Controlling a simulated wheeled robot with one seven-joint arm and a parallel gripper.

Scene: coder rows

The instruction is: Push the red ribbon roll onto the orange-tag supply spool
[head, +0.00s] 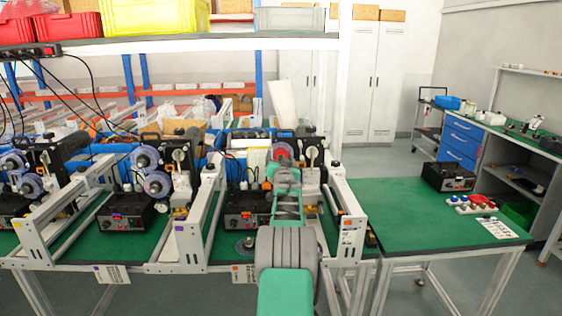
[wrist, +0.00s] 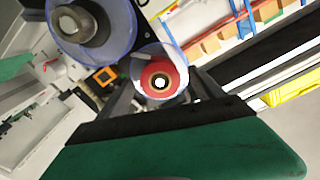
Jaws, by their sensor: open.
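The red ribbon roll (wrist: 172,72) is near the middle of the wrist view, face on, with a pale core and a clear bluish disc around it. In the head view its red face (head: 283,149) shows just above my gripper (head: 286,170), at the coder. In the wrist view my gripper (wrist: 164,96) is open, its dark fingers on either side of the roll's lower part; whether they touch it I cannot tell. The spool behind the roll is hidden, so I cannot tell how far on it sits. An orange square tag (wrist: 105,76) is left of the roll.
A second clear bluish disc with a grey metal hub (wrist: 78,27) is close at upper left in the wrist view. White frame rails (head: 345,215) stand right of the coder. A green table (head: 420,235) holds a black box (head: 447,177) and small coloured parts.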

